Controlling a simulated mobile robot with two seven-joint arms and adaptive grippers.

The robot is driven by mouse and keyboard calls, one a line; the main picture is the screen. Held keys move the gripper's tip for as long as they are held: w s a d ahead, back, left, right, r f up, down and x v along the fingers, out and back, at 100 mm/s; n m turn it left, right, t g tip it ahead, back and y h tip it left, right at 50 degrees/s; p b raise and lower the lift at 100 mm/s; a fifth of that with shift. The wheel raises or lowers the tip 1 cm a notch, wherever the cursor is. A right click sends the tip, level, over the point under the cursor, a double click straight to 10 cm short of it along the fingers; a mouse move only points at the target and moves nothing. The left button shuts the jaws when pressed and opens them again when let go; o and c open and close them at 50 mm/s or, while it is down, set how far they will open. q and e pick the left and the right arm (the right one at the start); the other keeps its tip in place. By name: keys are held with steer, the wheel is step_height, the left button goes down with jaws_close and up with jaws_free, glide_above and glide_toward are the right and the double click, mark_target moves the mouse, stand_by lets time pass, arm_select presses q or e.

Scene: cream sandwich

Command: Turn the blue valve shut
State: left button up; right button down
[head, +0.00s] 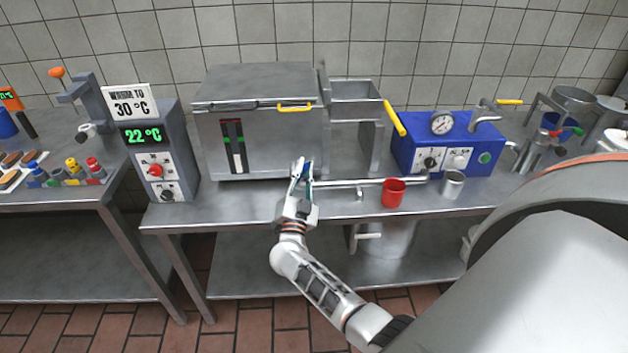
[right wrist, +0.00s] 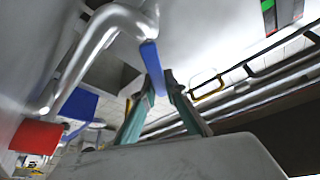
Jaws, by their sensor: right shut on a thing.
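The blue valve handle (head: 306,170) is a small blue lever at the left end of a metal pipe (head: 343,183), in front of the large steel tank. My right gripper (head: 301,167) is at the handle and largely covers it in the head view. In the right wrist view the blue handle (right wrist: 152,60) is a flat bar hanging by the end of the bent pipe (right wrist: 88,52). The teal fingers of my right gripper (right wrist: 160,78) are closed around its lower part. The exact angle of the handle is hard to tell. My left gripper is not in view.
The steel tank (head: 270,135) stands behind my right gripper. A red mug (head: 393,193) and a metal cup (head: 452,184) stand right of it, before a blue machine (head: 408,156) with a gauge. A display box (head: 160,162) reading 22 °C stands left. The bench front left of the gripper is clear.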

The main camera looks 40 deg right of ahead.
steer(key=n, duration=0.1)
steer(key=t, duration=0.1)
steer(key=n+y, duration=0.1)
steer(key=shift+w+a+r+n+p, duration=0.25)
steer(key=shift+a+r+n+p, duration=0.05)
steer(key=shift+a+r+p, duration=0.05)
steer(key=n, duration=0.1)
steer(key=n+t+y, duration=0.1)
steer(key=n, duration=0.1)
steer(key=a+n+p, duration=0.1)
steer(key=shift+w+r+t, duration=0.15)
steer(key=shift+w+t, duration=0.25)
steer(key=shift+w+a+n+t+y+p, duration=0.1)
steer(key=shift+a+n+t+y+p, duration=0.15)
steer(key=shift+n, duration=0.35)
steer(key=shift+w+a+n+t+y+p, duration=0.15)
steer(key=shift+n+y, duration=0.2)
steer(key=shift+n, duration=0.25)
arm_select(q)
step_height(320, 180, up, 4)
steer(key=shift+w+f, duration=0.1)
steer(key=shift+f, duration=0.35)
arm_select(e)
steer(key=c, duration=2)
jaws_free()
steer(key=shift+c, duration=0.2)
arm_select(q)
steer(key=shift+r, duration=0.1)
